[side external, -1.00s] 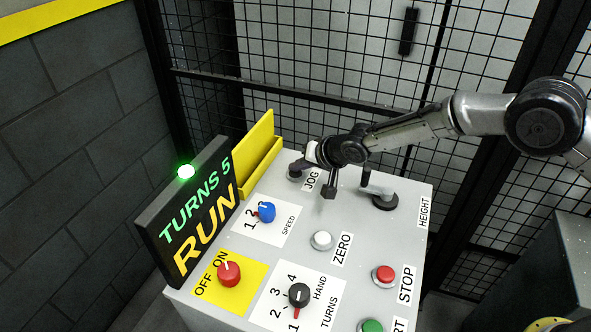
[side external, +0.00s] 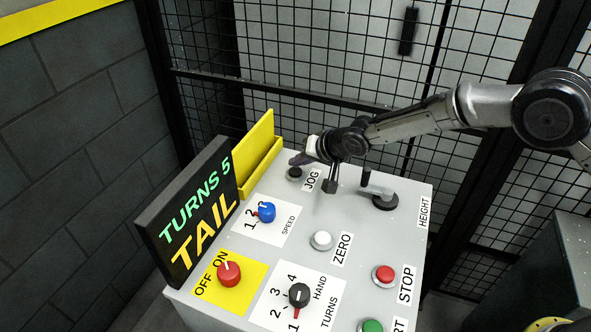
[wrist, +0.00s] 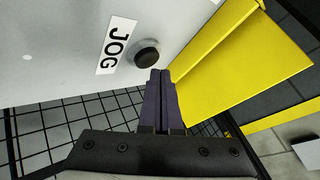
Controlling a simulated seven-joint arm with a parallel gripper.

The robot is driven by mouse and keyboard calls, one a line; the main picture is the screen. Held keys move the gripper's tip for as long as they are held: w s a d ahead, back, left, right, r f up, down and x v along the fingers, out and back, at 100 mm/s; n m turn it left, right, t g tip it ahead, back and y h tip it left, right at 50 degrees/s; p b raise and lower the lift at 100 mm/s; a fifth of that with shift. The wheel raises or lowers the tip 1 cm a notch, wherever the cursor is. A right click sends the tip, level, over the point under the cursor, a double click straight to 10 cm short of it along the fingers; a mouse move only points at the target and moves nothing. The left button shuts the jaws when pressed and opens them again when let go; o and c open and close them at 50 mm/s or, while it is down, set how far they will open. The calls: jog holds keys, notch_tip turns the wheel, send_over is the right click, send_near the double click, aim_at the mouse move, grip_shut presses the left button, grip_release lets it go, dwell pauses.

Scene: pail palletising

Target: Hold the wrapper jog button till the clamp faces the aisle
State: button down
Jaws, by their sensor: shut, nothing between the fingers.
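The black jog button (side external: 295,173) sits at the back of the grey panel beside its JOG label (side external: 312,180). It also shows in the wrist view (wrist: 147,55), with nothing pressing on it. My gripper (side external: 296,159) is shut and empty, its dark fingertips just above and behind the button, apart from it. In the wrist view the closed fingers (wrist: 160,75) point toward the button's lower edge. The display (side external: 188,215) reads TURNS 5 in green and TAIL in yellow. The wrapper's clamp and the aisle are not in view.
A yellow holder (side external: 258,160) stands left of the button. A height lever (side external: 384,198) rises to the right. The panel also bears a blue speed knob (side external: 266,212), white ZERO button (side external: 322,240), red STOP button (side external: 384,274), and other knobs. Wire mesh fence (side external: 330,60) is behind.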

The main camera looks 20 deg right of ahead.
aim_at(298, 173)
jog(key=shift+r, duration=0.15)
jog(key=shift+r, duration=2.5)
